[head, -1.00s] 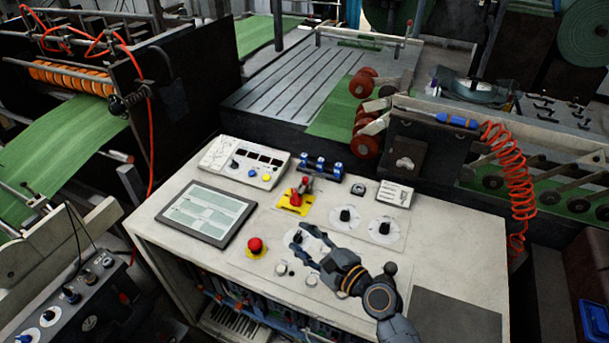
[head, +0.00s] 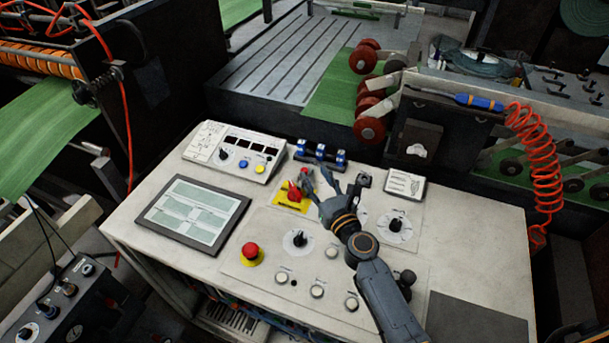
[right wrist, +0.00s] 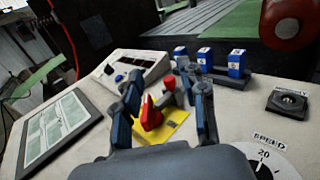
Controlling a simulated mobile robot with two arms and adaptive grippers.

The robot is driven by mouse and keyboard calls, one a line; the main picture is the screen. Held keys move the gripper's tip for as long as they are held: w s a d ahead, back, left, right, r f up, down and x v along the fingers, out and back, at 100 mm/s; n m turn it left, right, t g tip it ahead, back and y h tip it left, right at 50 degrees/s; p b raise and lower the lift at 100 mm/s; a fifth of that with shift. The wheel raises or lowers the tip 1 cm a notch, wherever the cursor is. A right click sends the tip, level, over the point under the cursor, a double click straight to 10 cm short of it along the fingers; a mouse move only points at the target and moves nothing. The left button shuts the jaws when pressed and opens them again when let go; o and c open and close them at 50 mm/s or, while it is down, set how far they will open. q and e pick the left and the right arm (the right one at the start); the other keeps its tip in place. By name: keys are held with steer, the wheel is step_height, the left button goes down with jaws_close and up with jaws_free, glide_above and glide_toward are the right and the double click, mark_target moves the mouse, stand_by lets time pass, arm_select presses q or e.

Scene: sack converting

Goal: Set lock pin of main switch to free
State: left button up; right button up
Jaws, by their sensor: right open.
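The main switch is a red handle (head: 294,191) on a yellow plate (head: 289,206) on the control desk top. In the right wrist view the red handle (right wrist: 150,115) stands on its yellow plate (right wrist: 172,128), with a small grey and red upright part (right wrist: 168,90) just behind it, perhaps the lock pin. I cannot tell the pin's position. My right gripper (head: 324,180) is open and empty, just right of the switch in the head view. In the right wrist view its spread fingers (right wrist: 168,88) frame the switch without visibly gripping it. My left gripper is not in view.
A row of blue blocks (head: 320,153) stands behind the switch. A sloped button box (head: 235,150) and a flat screen (head: 193,213) lie to the left. A red mushroom button (head: 250,252) and black knobs (head: 396,225) rise from the desk (head: 455,240).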

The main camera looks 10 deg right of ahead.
mark_target(306, 172)
steer(key=shift+w+f+b, duration=0.25)
steer(key=shift+f+b, duration=0.3)
steer(key=shift+f, duration=0.7)
steer(key=f+b, duration=0.2)
steer(key=shift+w+f, duration=0.3)
steer(key=shift+f, duration=0.1)
steer(key=shift+w+a+r, duration=0.15)
steer(key=shift+w+r, duration=0.05)
steer(key=shift+w, duration=0.4)
steer(key=shift+w+a+r, duration=0.15)
steer(key=shift+w+r, duration=0.05)
steer(key=shift+w, duration=0.35)
steer(key=w, duration=0.2)
steer(key=w+b, duration=0.1)
steer(key=w, duration=0.1)
steer(key=shift+a+f, duration=0.25)
steer(key=shift+a, duration=0.1)
steer(key=shift+w+a+r, duration=0.1)
steer(key=shift+w, duration=0.3)
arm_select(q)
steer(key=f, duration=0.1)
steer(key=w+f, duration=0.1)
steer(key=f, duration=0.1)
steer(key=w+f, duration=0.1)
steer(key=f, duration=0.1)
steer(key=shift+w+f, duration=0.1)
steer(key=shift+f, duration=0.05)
arm_select(e)
steer(key=shift+r, duration=0.1)
